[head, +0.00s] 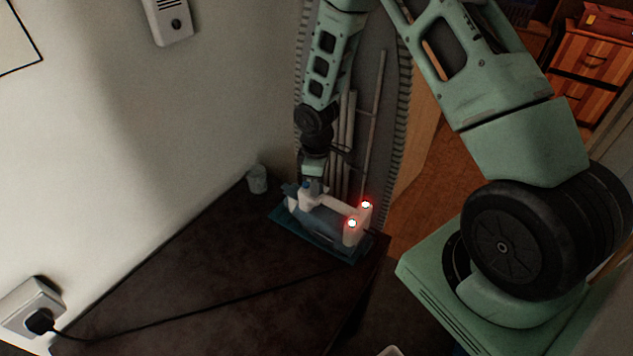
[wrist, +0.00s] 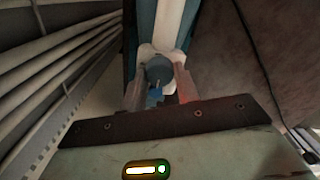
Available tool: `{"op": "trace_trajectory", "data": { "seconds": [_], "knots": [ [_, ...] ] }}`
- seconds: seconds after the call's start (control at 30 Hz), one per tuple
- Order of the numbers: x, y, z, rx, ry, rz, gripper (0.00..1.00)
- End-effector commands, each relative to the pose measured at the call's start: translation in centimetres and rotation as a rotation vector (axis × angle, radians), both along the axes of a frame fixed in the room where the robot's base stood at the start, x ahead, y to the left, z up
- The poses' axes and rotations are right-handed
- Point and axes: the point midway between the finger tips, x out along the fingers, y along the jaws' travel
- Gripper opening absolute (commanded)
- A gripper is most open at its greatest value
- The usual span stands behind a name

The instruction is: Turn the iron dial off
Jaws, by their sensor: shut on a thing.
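The iron (head: 322,220), with a blue-grey body and a white handle, rests on a teal base at the far end of the dark table. Two red-white lights glow on its right end. My gripper (head: 308,186) reaches down onto the left end of the iron. In the wrist view, the round blue-grey dial (wrist: 158,70) sits at the end of the white handle (wrist: 170,25). The fingers of my gripper (wrist: 161,92) stand on either side of the dial and are shut on it. The dial's markings are too small to read.
A small pale cup (head: 257,179) stands left of the iron. A black cord runs over the dark table (head: 190,275) to a wall socket (head: 32,308). The table's middle is otherwise clear.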

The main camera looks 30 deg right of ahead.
Motion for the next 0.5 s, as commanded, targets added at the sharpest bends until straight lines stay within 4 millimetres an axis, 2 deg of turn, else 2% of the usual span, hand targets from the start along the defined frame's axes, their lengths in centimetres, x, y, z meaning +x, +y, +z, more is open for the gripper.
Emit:
{"op": "trace_trajectory", "data": {
  "seconds": [0.2,0.5],
  "knots": [
    [0.07,0.00,0.15,0.001,-0.002,0.167,0.08],
    [0.07,0.01,0.15,-0.001,-0.002,0.314,0.08]
  ]
}}
